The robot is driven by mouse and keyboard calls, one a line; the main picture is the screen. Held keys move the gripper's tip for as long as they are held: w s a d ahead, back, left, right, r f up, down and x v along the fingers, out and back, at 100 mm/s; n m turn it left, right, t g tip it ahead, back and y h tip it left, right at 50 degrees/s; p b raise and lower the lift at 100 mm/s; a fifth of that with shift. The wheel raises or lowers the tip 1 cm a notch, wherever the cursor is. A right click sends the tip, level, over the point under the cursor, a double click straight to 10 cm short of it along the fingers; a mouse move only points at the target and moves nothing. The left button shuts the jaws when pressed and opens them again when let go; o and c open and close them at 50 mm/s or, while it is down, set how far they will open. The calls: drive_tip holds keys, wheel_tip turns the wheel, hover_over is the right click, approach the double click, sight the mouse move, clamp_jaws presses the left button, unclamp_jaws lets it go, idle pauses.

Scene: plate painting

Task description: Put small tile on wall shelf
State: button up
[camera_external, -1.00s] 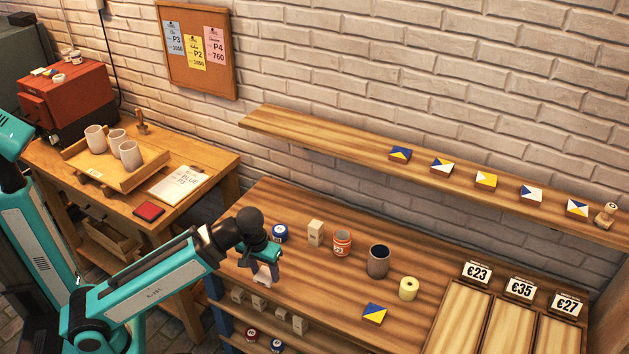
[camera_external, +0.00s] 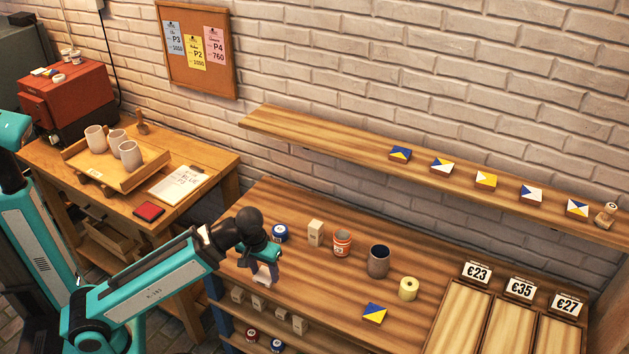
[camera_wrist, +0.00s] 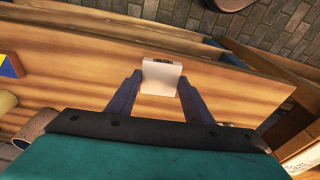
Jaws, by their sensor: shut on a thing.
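My gripper (camera_external: 266,264) is shut on a small pale, whitish thing (camera_wrist: 161,78) with flat faces, held between the two fingertips in the wrist view. It also shows below the fingers in the external view (camera_external: 265,276), at the left end of the worktable. I cannot tell what is on its other faces. A blue and yellow tile (camera_external: 375,313) lies on the worktable, and its edge shows in the wrist view (camera_wrist: 9,66). The wall shelf (camera_external: 320,142) bears a row of several blue, yellow and white tiles (camera_external: 486,179). Its left part is bare.
On the worktable stand a blue-labelled jar (camera_external: 280,233), a beige block (camera_external: 315,233), an orange-banded jar (camera_external: 342,243), a dark-mouthed cup (camera_external: 378,261) and a yellow roll (camera_external: 408,289). Priced trays (camera_external: 456,318) lie at right. A stamp (camera_external: 606,214) stands on the shelf's right end.

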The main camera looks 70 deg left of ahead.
drive_tip(key=shift+w+m, duration=0.25)
drive_tip(key=shift+m, duration=0.25)
drive_tip(key=w+r, duration=0.1)
drive_tip(key=w+m, duration=0.1)
drive_tip(key=w, duration=0.1)
drive_tip(key=shift+a+r+m+p, duration=0.1)
drive_tip(key=shift+r+m+p, duration=0.2)
drive_tip(key=shift+r+p, duration=0.1)
drive_tip(key=w+a+r+m+p, duration=0.1)
drive_tip(key=w+a+r+p, duration=0.4)
drive_tip(key=a+r+p, duration=0.7)
drive_tip(key=s+a+r+n+p, duration=0.1)
drive_tip(key=s+a+r+p, duration=0.1)
drive_tip(key=a+r+p, duration=0.7)
drive_tip(key=s+a+r+n+p, duration=0.1)
drive_tip(key=s+a+r+p, duration=0.1)
drive_tip(key=a+r+p, duration=0.7)
wheel_tip(320, 180, up, 2)
drive_tip(key=shift+s+r+n+p, duration=0.25)
drive_tip(key=shift+s+n+p, duration=0.05)
drive_tip(key=shift+n+p, duration=0.1)
drive_tip(key=shift+a, duration=0.1)
